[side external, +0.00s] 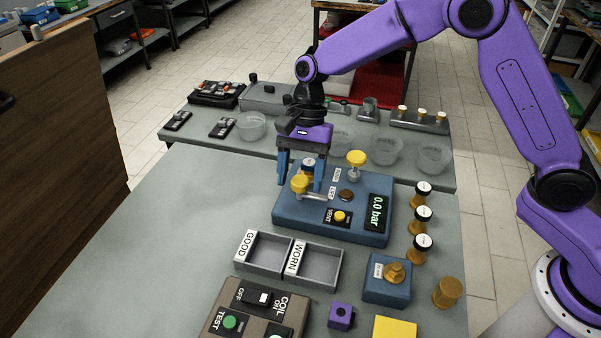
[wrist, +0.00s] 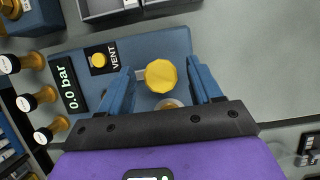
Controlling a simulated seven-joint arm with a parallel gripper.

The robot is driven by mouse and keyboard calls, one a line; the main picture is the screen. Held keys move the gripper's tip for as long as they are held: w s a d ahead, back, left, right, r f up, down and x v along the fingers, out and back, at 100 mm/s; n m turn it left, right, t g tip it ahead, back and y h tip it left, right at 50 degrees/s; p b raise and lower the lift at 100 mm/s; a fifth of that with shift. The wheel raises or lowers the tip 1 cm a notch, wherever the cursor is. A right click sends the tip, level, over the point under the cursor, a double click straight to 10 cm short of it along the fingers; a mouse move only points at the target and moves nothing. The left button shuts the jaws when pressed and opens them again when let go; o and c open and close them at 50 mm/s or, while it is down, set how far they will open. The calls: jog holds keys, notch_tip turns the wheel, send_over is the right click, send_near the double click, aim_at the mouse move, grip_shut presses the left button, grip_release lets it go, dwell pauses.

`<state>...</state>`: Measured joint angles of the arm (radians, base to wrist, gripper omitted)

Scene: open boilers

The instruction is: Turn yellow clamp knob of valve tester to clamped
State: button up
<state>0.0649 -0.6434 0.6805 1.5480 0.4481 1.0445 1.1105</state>
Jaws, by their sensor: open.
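The valve tester is a blue box (side external: 288,222) on the table, with a display (side external: 376,213) reading 0.0 bar. A yellow knob (side external: 299,183) stands at its left side, beside a partly hidden valve (side external: 308,164). In the wrist view this faceted yellow knob (wrist: 161,76) lies between the two blue fingers. My gripper (wrist: 160,68) is open and points down around the knob, with gaps on both sides. In the side view my gripper (side external: 300,186) straddles the same knob. A second yellow knob (side external: 356,159) stands at the back of the tester, to the right of my fingers.
A vent button (side external: 339,216) and a brown button (side external: 346,195) are on the tester. GOOD and WORN trays (side external: 318,266) stand in front. Several brass valves (side external: 421,218) line the right. Glass bowls (side external: 386,150) stand behind. The table left of the tester is clear.

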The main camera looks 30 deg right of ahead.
jog(key=c, duration=1)
jog(key=shift+c, duration=0.2)
jog(key=shift+n, duration=0.3)
jog(key=n, duration=0.2)
jog(key=n+g+h, duration=0.1)
jog(key=n, duration=0.1)
jog(key=shift+w+a+h, duration=0.1)
jog(key=shift+h, duration=0.2)
jog(key=n+h, duration=0.1)
jog(key=n, duration=0.4)
jog(key=shift+h, duration=0.4)
jog(key=n, duration=0.2)
jog(key=n+h, duration=0.1)
jog(key=n, duration=0.1)
jog(key=shift+a+r+h, duration=0.1)
jog(key=shift+a+h, duration=0.05)
jog(key=shift+h, duration=0.15)
jog(key=shift+n+t+h, duration=0.5)
jog(key=shift+n+h, duration=0.2)
jog(key=shift+n, duration=1.4)
